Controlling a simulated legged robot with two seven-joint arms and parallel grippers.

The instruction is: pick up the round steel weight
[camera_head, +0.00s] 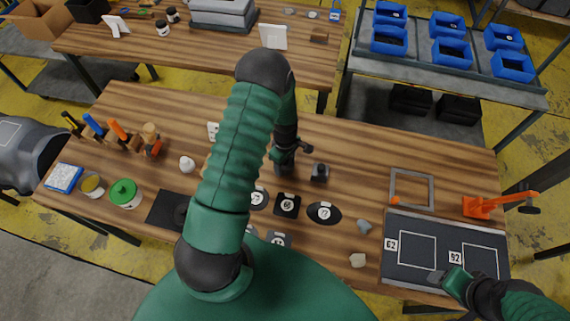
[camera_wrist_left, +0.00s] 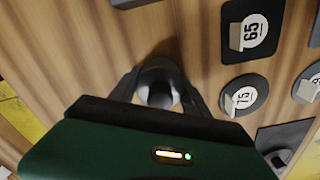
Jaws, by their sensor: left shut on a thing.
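The round steel weight (camera_wrist_left: 158,85) shows in the left wrist view as a grey, shiny knob-like piece between the two dark fingers. My left gripper (camera_wrist_left: 160,92) is shut on it, low over the wooden table. In the head view my left gripper (camera_head: 283,168) is at the middle of the table, and the weight is hidden or too small to tell there. My right gripper (camera_head: 440,278) is over the front edge of the dark marked board (camera_head: 436,247); its jaw opening is too small to tell.
Black numbered pads (camera_head: 324,212) lie just in front of my left gripper, and a small dark block (camera_head: 319,172) stands to its right. A grey square frame (camera_head: 411,188) and an orange clamp-like tool (camera_head: 485,207) are at the right. A green-lidded tub (camera_head: 124,193) stands at the left.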

